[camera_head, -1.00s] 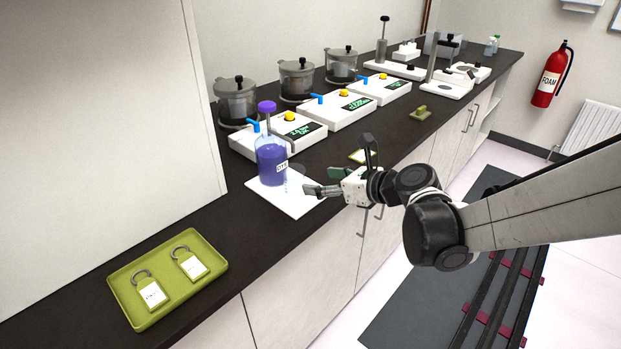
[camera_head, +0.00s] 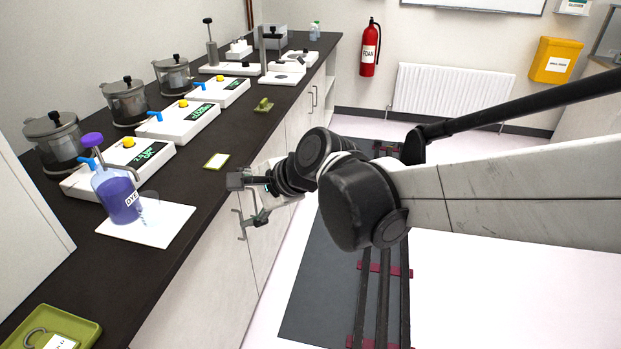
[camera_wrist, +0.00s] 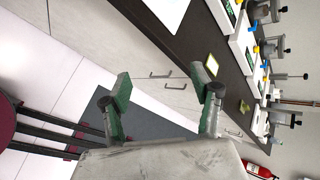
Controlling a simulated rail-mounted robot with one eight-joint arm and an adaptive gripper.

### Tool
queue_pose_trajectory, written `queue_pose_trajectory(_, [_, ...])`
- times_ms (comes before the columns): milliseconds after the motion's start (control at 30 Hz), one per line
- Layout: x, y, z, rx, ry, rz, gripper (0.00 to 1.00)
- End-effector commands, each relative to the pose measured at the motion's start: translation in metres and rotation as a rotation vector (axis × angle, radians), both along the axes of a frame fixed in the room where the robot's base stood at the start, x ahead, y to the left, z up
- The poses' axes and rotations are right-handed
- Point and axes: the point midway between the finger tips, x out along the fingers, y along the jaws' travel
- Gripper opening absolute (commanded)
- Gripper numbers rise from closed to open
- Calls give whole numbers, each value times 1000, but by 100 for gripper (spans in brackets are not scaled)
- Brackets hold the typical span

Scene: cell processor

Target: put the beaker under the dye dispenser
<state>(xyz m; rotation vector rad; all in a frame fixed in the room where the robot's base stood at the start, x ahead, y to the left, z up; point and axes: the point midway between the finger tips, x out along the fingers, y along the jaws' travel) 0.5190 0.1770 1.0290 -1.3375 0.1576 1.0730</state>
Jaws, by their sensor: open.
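The dye dispenser (camera_head: 118,194) is a purple-filled bottle labelled DYE with a purple cap. It stands on a white mat (camera_head: 165,228) on the dark counter. A clear glass beaker (camera_head: 150,208) stands on the mat at the bottle's right, by the spout; it is faint, and I cannot tell its exact place under the spout. My gripper (camera_head: 250,200) is in front of the counter edge, to the right of the mat and apart from the beaker. In the wrist view, my gripper (camera_wrist: 160,92) is open, with nothing between its green-padded fingers.
Several white devices with yellow knobs (camera_head: 129,142) and lidded pots (camera_head: 55,138) line the counter's back. A green tray (camera_head: 75,322) with tags lies at front left. A small card (camera_head: 216,161) lies near the edge.

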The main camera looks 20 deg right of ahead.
Motion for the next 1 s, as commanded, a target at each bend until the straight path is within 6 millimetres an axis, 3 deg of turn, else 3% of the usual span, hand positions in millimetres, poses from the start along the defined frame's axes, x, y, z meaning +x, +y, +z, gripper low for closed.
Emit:
queue_pose_trajectory(400, [-90,-112,1,-747,-276,428,60])
queue_pose_trajectory(600, [-129,-154,-4,-1044,-322,650,60])
queue_pose_trajectory(800, [-148,-175,-6,-1185,-329,774,60])
queue_pose_trajectory(1000, [-150,-177,-6,-1205,-330,792,60])
